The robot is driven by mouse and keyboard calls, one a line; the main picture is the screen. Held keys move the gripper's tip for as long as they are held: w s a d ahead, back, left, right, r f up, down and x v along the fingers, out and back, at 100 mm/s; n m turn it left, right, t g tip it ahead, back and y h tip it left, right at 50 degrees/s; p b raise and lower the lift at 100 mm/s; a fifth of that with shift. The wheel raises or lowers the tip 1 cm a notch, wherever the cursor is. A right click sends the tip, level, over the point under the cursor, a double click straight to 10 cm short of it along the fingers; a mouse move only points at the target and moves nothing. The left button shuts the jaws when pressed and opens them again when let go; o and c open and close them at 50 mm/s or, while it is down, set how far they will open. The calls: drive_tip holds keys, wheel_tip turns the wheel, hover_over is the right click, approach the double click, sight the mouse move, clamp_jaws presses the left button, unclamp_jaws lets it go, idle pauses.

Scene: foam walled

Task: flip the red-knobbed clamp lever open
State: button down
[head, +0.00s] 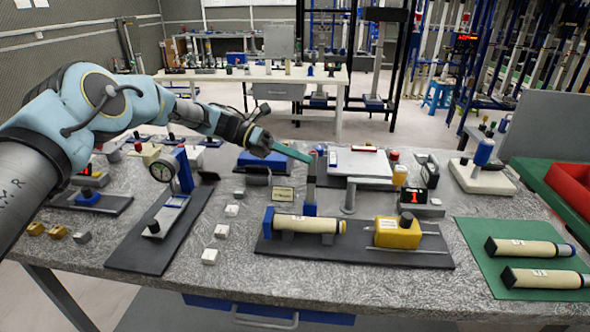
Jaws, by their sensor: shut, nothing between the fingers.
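A yellow block (397,232) sits at the baseplate's right. A grey post (348,197) stands behind it. A dial gauge stand (160,172) is on the left. A green mat (475,250) with two cylinders is on the right. Small white blocks (221,230) lie left of the baseplate.

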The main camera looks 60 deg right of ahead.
drive_tip(key=shift+w+d+f+n+b, duration=0.15)
drive_tip(key=shift+d+b, duration=0.15)
drive_tip(key=shift+d, duration=0.2)
drive_tip(key=shift+w+d+f+n+b, duration=0.15)
drive_tip(key=shift+d+b, duration=0.15)
drive_tip(key=shift+d, duration=0.15)
drive_tip(key=shift+r, duration=0.1)
drive_tip(key=shift+w+d+r, duration=0.1)
drive_tip(key=shift+d+r, duration=0.05)
